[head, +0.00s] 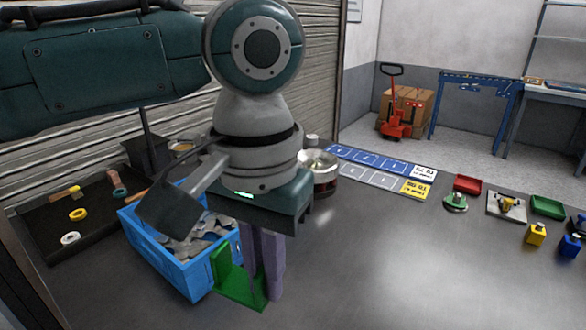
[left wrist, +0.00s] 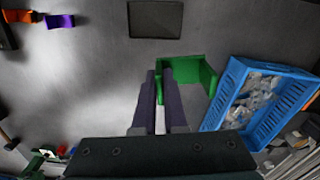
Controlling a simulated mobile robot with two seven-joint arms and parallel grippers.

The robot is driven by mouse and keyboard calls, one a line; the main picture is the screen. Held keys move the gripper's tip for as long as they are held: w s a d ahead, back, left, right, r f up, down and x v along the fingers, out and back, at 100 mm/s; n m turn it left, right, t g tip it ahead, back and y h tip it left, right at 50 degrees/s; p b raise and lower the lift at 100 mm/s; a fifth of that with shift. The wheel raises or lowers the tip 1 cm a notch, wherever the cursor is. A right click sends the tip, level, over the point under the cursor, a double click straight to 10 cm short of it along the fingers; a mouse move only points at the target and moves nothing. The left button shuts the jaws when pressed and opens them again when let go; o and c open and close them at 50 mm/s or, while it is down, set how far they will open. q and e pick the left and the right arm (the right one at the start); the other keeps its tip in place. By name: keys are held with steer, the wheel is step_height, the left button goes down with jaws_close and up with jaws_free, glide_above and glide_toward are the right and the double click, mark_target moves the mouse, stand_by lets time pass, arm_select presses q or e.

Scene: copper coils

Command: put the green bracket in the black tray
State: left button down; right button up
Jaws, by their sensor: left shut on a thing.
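I cannot tell whether the bracket touches the table. A dark rectangle (left wrist: 155,19), looking like a small black tray, lies apart from the bracket in the left wrist view. My right gripper is not in view.
A blue crate (head: 187,275) of grey metal pieces stands close to the bracket. A larger dark tray (head: 40,222) with tape rolls lies at far left. A round metal container (head: 322,178) stands behind my gripper. Small coloured objects sit at right; the middle surface is clear.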

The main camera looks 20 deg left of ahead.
arm_select(q)
steer(key=shift+m, duration=0.8)
steer(key=s+d+f+b, duration=0.1)
steer(key=f+b, duration=0.4)
steer(key=f, duration=0.4)
steer(key=s+d+f+b, duration=0.1)
steer(key=s+f+b, duration=0.1)
steer(key=f+b, duration=0.3)
steer(key=s+d+f+b, duration=0.1)
steer(key=f+b, duration=0.4)
steer(key=f, duration=0.8)
steer(key=shift+s+f, duration=0.15)
steer(key=shift+s, duration=0.55)
steer(key=shift+s+f+b, duration=0.1)
steer(key=shift+f+b, duration=0.2)
steer(key=shift+f, duration=0.3)
steer(key=c, duration=0.9)
jaws_free()
steer(key=shift+r, duration=0.1)
